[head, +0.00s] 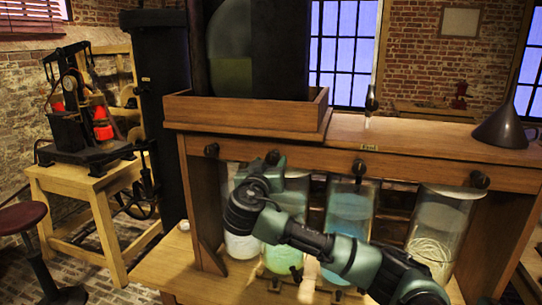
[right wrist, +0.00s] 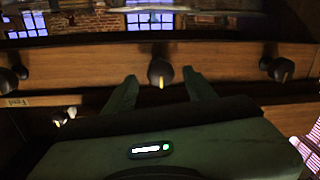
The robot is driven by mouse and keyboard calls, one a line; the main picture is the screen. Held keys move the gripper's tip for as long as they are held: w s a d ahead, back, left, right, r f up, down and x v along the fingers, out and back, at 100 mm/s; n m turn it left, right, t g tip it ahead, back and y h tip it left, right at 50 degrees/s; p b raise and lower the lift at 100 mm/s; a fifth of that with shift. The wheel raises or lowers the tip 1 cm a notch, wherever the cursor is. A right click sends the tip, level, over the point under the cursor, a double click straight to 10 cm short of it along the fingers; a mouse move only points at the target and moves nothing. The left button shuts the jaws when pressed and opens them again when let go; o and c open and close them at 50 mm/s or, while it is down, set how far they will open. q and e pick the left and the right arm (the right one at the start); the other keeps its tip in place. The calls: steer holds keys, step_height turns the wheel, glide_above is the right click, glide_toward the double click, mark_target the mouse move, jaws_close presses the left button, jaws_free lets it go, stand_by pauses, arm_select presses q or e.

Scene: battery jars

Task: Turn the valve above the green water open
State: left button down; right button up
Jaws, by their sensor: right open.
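The jar of green water (head: 281,260) stands under the wooden beam, second from left, its upper part partly hidden by my right arm. The dark round valve above it (head: 273,157) is on the beam. In the right wrist view this valve (right wrist: 158,68) is in the middle, with a yellow mark pointing down in that picture. My right gripper (head: 262,168) is in front of this valve. Its two fingers (right wrist: 161,78) are open, one to each side of the knob, with visible gaps. Contact is not visible. My left gripper is out of view.
Similar valves sit left (head: 211,150) and right (head: 359,168) along the beam, with another (head: 480,180) at the far right. A blue jar (head: 348,212) and a clear jar (head: 440,225) stand to the right. A dark funnel (head: 505,130) stands on the shelf.

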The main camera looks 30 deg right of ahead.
mark_target(272, 158)
steer(key=shift+x, duration=1)
steer(key=shift+w+d+p, duration=0.15)
steer(key=shift+w+p, duration=0.1)
steer(key=shift+p, duration=0.05)
